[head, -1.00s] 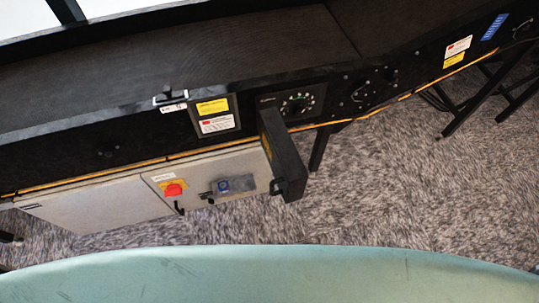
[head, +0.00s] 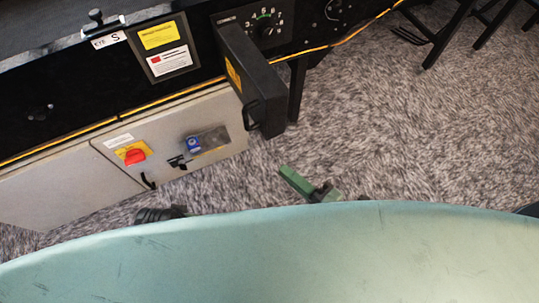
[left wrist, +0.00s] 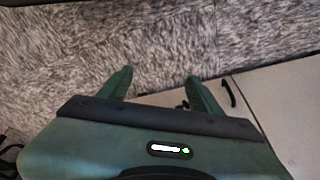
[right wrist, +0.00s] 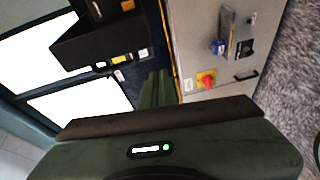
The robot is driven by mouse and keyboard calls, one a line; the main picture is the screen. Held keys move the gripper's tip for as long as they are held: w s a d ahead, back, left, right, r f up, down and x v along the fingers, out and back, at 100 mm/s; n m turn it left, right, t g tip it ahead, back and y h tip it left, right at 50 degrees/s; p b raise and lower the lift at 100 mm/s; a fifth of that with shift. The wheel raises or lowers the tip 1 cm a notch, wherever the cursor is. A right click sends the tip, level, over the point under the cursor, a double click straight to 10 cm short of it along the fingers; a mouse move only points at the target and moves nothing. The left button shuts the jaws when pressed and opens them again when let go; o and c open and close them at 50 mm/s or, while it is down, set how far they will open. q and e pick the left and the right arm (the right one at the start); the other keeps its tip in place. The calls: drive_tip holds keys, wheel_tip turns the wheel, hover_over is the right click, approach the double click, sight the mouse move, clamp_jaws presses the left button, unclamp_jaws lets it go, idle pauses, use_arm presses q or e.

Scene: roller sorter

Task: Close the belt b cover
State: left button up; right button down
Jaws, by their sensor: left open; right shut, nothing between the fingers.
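The belt b cover appears to be the black box-like flap (head: 262,88) in the head view. It stands swung out from the machine's front beside a dial panel (head: 262,25), with a small handle and a yellow label on its side. The dial is uncovered. My right gripper (head: 290,178) is shut and empty, below the cover and apart from it, partly hidden by my green body. Its closed fingers also show in the right wrist view (right wrist: 158,88). My left gripper (left wrist: 163,85) is open and empty over carpet beside a pale cabinet.
The pale cabinet (head: 60,190) with a red rotary switch (head: 135,156) and a blue padlock-like part (head: 193,145) is left of the cover. A yellow cable (head: 65,137) runs along the machine's lower edge. Carpet (head: 400,130) is free to the right; black legs stand at the upper right.

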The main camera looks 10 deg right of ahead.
use_arm(q)
wheel_tip(320, 180, up, 3)
drive_tip(key=shift+r+b, duration=0.1)
drive_tip(key=shift+b, duration=0.2)
use_arm(e)
drive_tip(key=w+a+r+n+y, duration=0.1)
drive_tip(key=w+a+r, duration=0.2)
drive_tip(key=w, duration=0.5)
drive_tip(key=shift+a+n, duration=0.3)
drive_tip(key=shift+a, duration=0.35)
use_arm(q)
drive_tip(key=shift+s, duration=0.15)
use_arm(e)
drive_tip(key=shift+d, duration=0.15)
